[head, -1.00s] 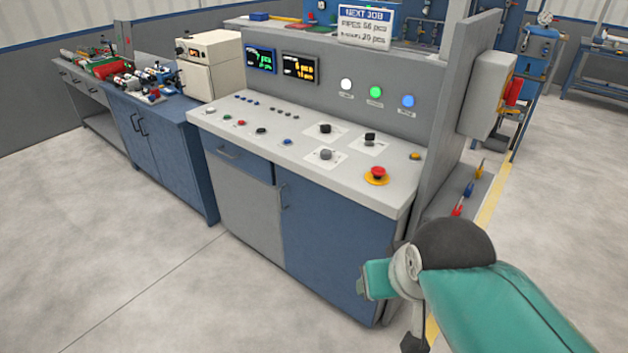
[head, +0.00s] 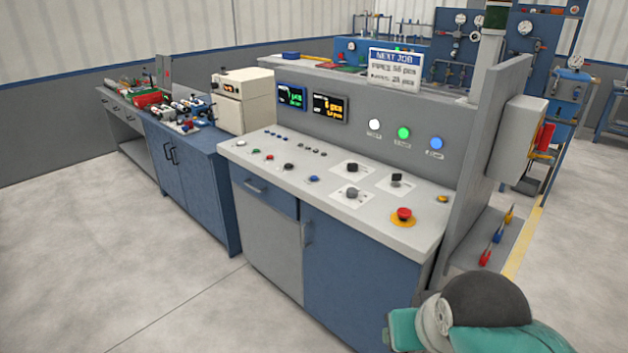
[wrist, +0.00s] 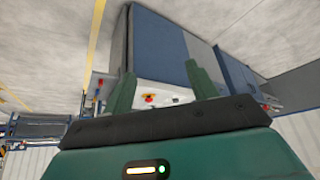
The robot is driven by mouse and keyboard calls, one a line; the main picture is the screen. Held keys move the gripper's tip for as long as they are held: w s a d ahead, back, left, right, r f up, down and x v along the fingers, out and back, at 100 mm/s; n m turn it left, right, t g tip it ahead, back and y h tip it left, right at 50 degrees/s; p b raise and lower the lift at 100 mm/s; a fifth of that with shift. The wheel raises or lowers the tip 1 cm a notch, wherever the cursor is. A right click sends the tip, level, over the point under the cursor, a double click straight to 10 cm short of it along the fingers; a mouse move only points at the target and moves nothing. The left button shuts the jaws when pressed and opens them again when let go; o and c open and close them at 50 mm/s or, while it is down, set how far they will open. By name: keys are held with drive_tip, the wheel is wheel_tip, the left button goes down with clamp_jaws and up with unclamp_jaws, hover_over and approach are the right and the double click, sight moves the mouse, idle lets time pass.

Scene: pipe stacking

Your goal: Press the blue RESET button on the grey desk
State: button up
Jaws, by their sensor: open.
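The grey desk (head: 345,215) stands in the middle of the head view, with a sloped light top. A small blue button (head: 314,179) sits on its top near the front edge, left of the knobs; its label is too small to read. Several smaller blue buttons are in a row at the back left of the top. My gripper (wrist: 160,70) shows in the wrist view with two green fingers apart and nothing between them. The desk top (wrist: 170,88) appears beyond the fingers there. In the head view my arm is low at right, apart from the desk.
A red mushroom button (head: 403,214) on a yellow base is at the desk's right front. Knobs (head: 352,193) stand left of it. A grey upright panel (head: 487,165) bounds the desk's right end. A blue bench (head: 195,165) stands left. The floor in front is clear.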

clamp_jaws()
idle(1.5)
